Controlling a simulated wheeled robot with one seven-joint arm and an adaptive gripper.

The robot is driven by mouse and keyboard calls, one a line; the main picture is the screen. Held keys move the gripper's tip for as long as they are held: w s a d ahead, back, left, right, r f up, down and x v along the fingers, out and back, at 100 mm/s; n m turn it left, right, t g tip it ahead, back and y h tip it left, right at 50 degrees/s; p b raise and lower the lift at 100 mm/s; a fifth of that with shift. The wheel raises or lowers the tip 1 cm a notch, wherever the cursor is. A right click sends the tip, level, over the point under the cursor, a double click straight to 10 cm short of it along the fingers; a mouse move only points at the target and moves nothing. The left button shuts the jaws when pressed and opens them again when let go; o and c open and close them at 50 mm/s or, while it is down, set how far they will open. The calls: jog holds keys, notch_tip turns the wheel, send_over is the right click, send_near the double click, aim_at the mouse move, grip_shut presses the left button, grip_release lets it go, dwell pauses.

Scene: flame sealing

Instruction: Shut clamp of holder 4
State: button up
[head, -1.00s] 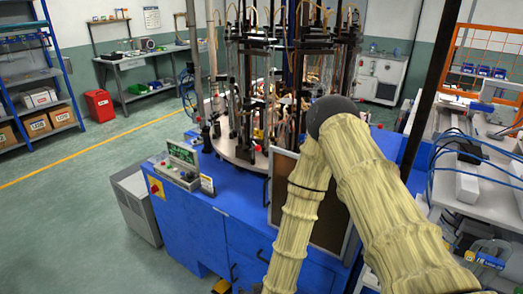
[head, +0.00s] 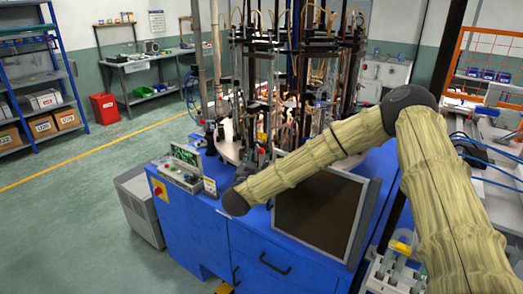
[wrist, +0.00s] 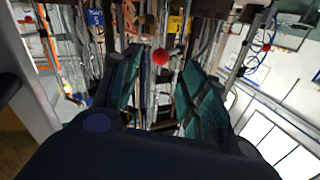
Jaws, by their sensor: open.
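The sealing machine's ring of upright holders (head: 290,85) stands on a round plate on the blue cabinet. In the wrist view my gripper (wrist: 160,85) is open, its two teal fingers spread toward the holders. A red ball-shaped knob (wrist: 160,57) shows between the fingers, and I see no finger touching it. A blue tag (wrist: 96,18), seemingly marked 5, is at upper left, and a yellow tag (wrist: 178,24) is at the top. I cannot tell which holder is number 4 or how its clamp stands. In the head view my gripper is small and dark at the machine's front edge.
A dark framed panel (head: 320,212) is below my forearm. A cluttered white bench (head: 490,150) is at right.

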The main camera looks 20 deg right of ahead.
aim_at(261, 153)
jog(key=p+x, duration=0.2)
jog(key=x, duration=0.5)
jog(key=shift+w+d, duration=0.1)
jog(key=shift+w, duration=0.05)
jog(key=shift+c, duration=0.2)
